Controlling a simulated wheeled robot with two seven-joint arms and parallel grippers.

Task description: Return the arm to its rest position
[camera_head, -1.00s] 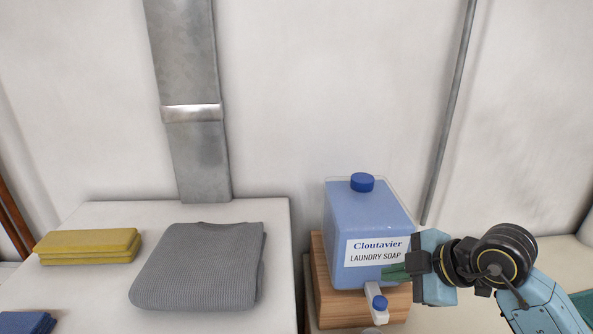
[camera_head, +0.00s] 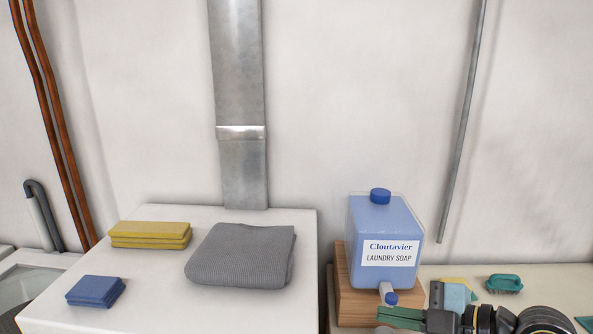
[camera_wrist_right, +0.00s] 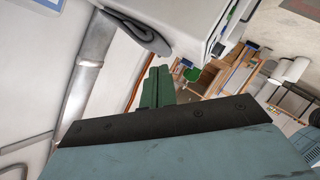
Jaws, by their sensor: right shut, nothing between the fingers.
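My right gripper (camera_head: 400,318) is at the bottom right of the head view, low in front of the soap dispenser's wooden stand. Its green fingers point left and are shut with nothing between them. In the right wrist view the closed fingers (camera_wrist_right: 157,88) stand together above the dark gripper body. The blue laundry soap dispenser (camera_head: 384,228) stands upright on a wooden block (camera_head: 342,285), with its white and blue spigot (camera_head: 389,294) just above the fingers. I cannot tell whether they touch. My left gripper is not in view.
A white surface (camera_head: 160,300) at left holds a folded grey garment (camera_head: 240,256), yellow folded cloths (camera_head: 150,235) and blue folded cloths (camera_head: 95,291). A teal brush (camera_head: 504,283) lies on the right counter (camera_head: 560,285). Brown pipes (camera_head: 55,130) run up the left wall.

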